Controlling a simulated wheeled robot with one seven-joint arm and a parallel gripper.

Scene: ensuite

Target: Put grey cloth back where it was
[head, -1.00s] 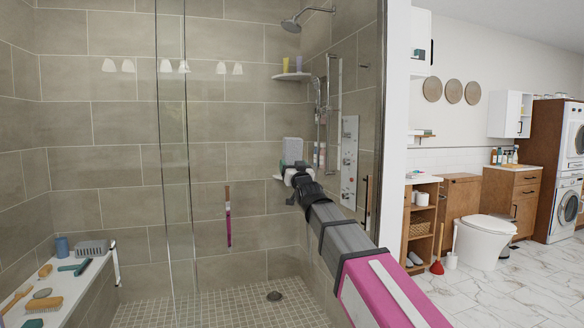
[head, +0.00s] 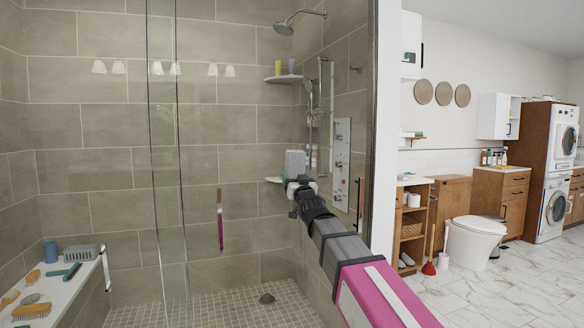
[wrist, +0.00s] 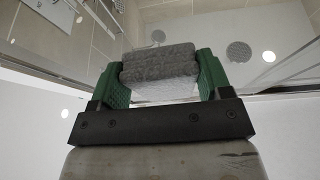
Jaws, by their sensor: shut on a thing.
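The grey cloth (head: 295,161) is a folded, thick pad. My gripper (head: 300,184) reaches into the shower and is shut on it, holding it upright beside the lower corner shelf (head: 273,180) in the head view. In the wrist view the cloth (wrist: 160,62) lies between the two green fingers of my gripper (wrist: 160,75). I cannot tell whether the cloth touches the shelf, as my gripper hides part of that corner.
A glass panel (head: 165,130) stands to the left. An upper corner shelf (head: 283,79) holds a yellow and a purple item. A shower panel (head: 341,165) is right of my gripper.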

